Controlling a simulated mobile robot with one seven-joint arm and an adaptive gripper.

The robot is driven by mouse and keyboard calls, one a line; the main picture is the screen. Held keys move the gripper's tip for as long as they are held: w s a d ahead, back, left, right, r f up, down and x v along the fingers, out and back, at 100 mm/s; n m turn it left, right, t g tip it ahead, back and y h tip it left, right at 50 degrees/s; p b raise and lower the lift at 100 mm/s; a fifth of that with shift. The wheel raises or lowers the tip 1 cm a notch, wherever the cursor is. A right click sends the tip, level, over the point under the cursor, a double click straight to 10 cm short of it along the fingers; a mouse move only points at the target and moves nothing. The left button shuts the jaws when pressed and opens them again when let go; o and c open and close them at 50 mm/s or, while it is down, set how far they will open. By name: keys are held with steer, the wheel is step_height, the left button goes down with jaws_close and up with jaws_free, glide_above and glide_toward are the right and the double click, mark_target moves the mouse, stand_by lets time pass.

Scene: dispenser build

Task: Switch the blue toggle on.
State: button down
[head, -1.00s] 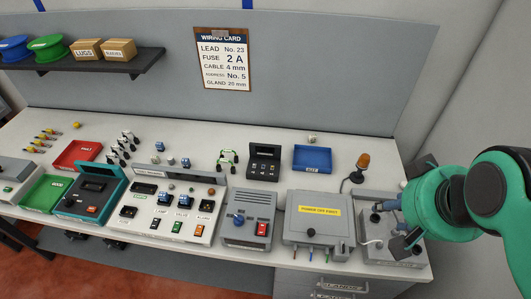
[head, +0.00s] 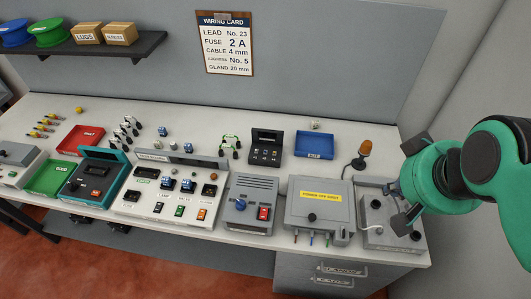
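My gripper (head: 398,186) is at the right, over the grey box at the bench's right end (head: 372,241). Its dark fingers stand wide apart, one up and back, one down near the box top, with nothing seen between them. I cannot tell whether it touches the box. Part of the box top is hidden behind my gripper and arm. I cannot make out a blue toggle clearly. A blue knob (head: 240,204) sits on the grey unit with a red rocker switch (head: 263,213), well left of my gripper.
A grey box with a yellow label (head: 320,195) and an orange beacon (head: 365,147) stand just left of my gripper. A blue tray (head: 314,146) lies behind. A control panel (head: 150,207) with several switches and a teal-framed unit (head: 92,182) stand farther left.

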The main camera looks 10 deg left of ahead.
steer(key=w+a+n+g+p, duration=0.1)
steer(key=w+a+n+p, duration=0.3)
steer(key=w+n, duration=0.65)
steer(key=n+g+p, duration=0.3)
steer(key=n+p, duration=0.5)
steer(key=n, duration=1.6)
glide_above(266, 159)
steer(key=s, duration=0.2)
step_height(266, 159, down, 25)
steer(key=shift+w+a+f+n, duration=0.15)
steer(key=shift+f+n, duration=0.1)
steer(key=shift+f, duration=0.25)
steer(key=shift+w+f, duration=0.25)
steer(key=shift+f, duration=1.4)
steer(key=shift+w+f, duration=0.2)
steer(key=shift+f, duration=1.4)
steer(key=shift+w+f, duration=0.25)
steer(key=shift+f, duration=1.4)
